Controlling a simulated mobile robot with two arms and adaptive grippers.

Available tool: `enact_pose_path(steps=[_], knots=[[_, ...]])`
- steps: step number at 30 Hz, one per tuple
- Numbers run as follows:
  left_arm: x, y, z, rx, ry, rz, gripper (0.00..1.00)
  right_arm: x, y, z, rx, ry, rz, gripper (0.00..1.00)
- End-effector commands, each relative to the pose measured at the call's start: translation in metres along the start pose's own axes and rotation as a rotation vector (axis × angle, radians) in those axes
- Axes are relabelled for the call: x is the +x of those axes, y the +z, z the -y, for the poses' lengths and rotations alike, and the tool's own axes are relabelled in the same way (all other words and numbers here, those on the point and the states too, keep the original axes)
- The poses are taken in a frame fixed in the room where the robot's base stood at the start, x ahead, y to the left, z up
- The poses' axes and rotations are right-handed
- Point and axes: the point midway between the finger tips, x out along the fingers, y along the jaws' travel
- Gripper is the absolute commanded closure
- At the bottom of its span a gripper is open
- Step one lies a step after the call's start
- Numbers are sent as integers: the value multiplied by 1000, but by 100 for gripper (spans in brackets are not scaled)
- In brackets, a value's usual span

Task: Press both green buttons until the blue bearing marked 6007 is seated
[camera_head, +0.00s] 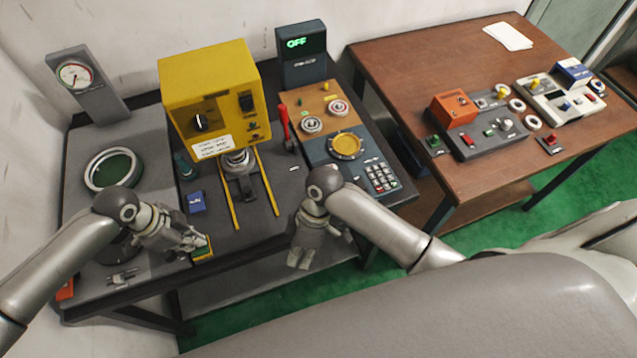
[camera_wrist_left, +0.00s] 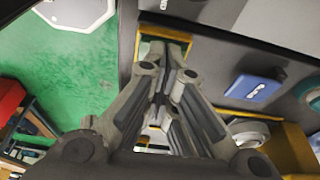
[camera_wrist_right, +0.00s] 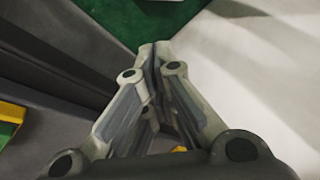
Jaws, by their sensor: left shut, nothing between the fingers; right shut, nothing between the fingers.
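The yellow press (camera_head: 205,85) stands at the back of the left bench, with its grey ram and seat (camera_head: 240,184) between two yellow rails. I cannot make out a blue bearing or 6007 mark there. My left gripper (camera_head: 203,243) is shut and empty, its tips at a yellow-edged block with green on it (camera_head: 204,254) at the bench's front edge; the block's yellow edge also shows in the left wrist view (camera_wrist_left: 150,48). Contact is unclear. My right gripper (camera_head: 298,262) is shut and empty by the front edge. A yellow and green block (camera_wrist_right: 10,118) lies left of it in the right wrist view.
A small blue box with white marking (camera_head: 196,202) lies left of the rails. A control panel with keypad (camera_head: 380,177) and a red lever (camera_head: 284,122) stand to the right. A gauge (camera_head: 78,76) stands back left. A brown table (camera_head: 420,60) holds other devices.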

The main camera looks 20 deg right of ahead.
Motion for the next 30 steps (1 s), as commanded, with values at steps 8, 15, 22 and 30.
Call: enact_pose_path(steps=[8, 15, 22, 30], knots=[[0, 0, 0, 0, 0, 0, 100, -113, -4, -50, -103, 241, -4, 100], [0, 0, 0, 0, 0, 0, 100, -146, 3, -86, -5, 375, -33, 100], [0, 0, 0, 0, 0, 0, 100, -129, 8, -96, 8, 383, -36, 100], [0, 0, 0, 0, 0, 0, 100, -113, 11, -104, 6, 386, -37, 100]])
